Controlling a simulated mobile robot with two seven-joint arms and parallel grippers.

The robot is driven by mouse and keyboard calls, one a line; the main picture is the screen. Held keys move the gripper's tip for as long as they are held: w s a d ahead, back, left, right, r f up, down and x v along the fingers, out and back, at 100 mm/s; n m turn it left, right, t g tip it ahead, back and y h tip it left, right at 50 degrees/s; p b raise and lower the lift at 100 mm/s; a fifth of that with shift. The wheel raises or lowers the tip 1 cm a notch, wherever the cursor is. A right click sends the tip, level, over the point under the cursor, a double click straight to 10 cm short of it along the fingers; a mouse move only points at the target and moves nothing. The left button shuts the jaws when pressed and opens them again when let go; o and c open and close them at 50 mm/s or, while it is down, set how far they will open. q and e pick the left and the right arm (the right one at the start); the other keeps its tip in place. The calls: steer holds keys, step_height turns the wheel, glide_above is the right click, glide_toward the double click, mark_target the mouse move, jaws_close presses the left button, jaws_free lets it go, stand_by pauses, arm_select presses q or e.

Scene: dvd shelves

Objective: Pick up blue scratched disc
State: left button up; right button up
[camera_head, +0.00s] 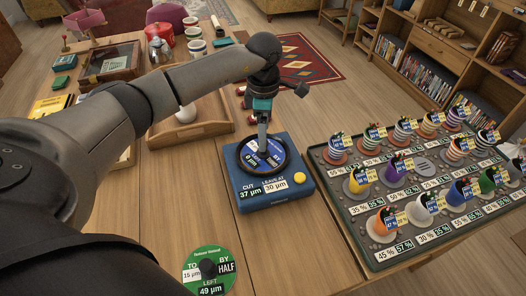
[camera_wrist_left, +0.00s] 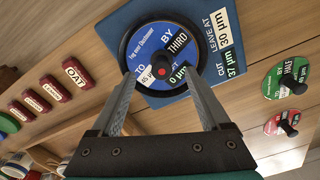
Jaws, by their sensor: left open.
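The blue disc (camera_head: 257,152) lies on the dark round pad of a blue machine (camera_head: 280,197), which has a yellow button and a "LEAVE AT 30 µm" label. In the left wrist view the blue disc (camera_wrist_left: 160,53) reads "BY THIRD", with a dark hub with a red centre in its middle. Scratches are too small to tell. My left gripper (camera_head: 262,146) points down over the disc. In the left wrist view its fingers (camera_wrist_left: 165,78) are open, apart on either side of the hub; I cannot tell whether they touch it. My right gripper is not in view.
A green disc (camera_head: 209,268) lies on the table in front; a red disc (camera_wrist_left: 283,123) shows in the wrist view. A tray (camera_head: 349,213) with several coloured cones stands right. A wooden tray (camera_head: 200,129) and red blocks (camera_wrist_left: 75,75) are nearby. Bare tabletop lies front right of the green disc.

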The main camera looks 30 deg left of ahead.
mark_target(274, 156)
arm_select(q)
step_height(274, 156, down, 5)
steer(key=shift+s+f+b, duration=0.1)
steer(key=shift+s+b, duration=0.05)
steer(key=shift+b, duration=0.45)
jaws_close()
